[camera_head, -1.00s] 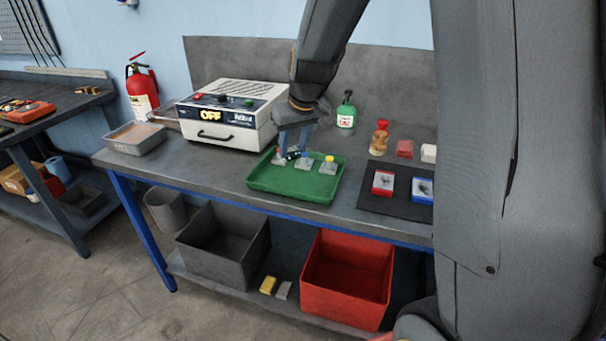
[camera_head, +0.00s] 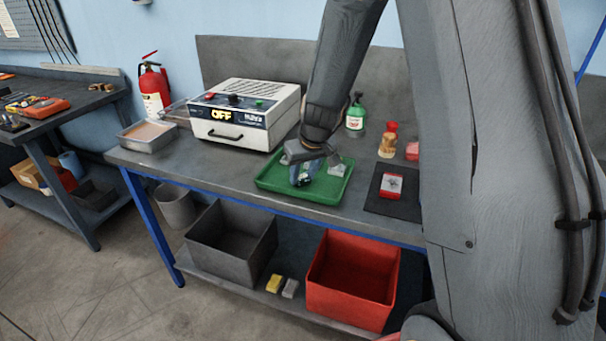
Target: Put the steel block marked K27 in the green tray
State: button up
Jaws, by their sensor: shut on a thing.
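The green tray (camera_head: 274,182) lies on the bench in front of the white box with the OFF display. My gripper (camera_head: 303,180) points down into the tray, over its middle. It is shut on a small pale-grey block, mostly hidden between and behind the fingers, low at the tray floor. I cannot tell whether the block touches the tray. Another grey block (camera_head: 337,169) stands in the tray to the right of the gripper. No K27 mark can be read on either block. Other blocks in the tray may be hidden behind my gripper.
The white power box (camera_head: 244,114) stands behind the tray. A black mat (camera_head: 388,206) with a red-framed piece (camera_head: 391,186) lies to the right. A green bottle (camera_head: 355,117) and an amber jar (camera_head: 387,146) stand behind. A metal pan (camera_head: 147,136) sits at the left.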

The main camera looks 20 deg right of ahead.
jog(key=shift+f, duration=0.1)
jog(key=o, duration=1.3)
jog(key=shift+c, duration=0.2)
jog(key=shift+r, duration=0.2)
jog(key=a+b+v, duration=0.1)
jog(key=b+v, duration=0.1)
jog(key=v, duration=0.9)
jog(key=s+f+m+g, duration=0.1)
jog(key=s+f, duration=0.2)
jog(key=s, duration=0.7)
jog(key=s+f+g, duration=0.2)
jog(key=s+f, duration=0.2)
jog(key=s, duration=0.6)
jog(key=shift+s+d+m+h, duration=0.2)
jog(key=shift+d+m+h, duration=0.1)
jog(key=shift+m, duration=0.1)
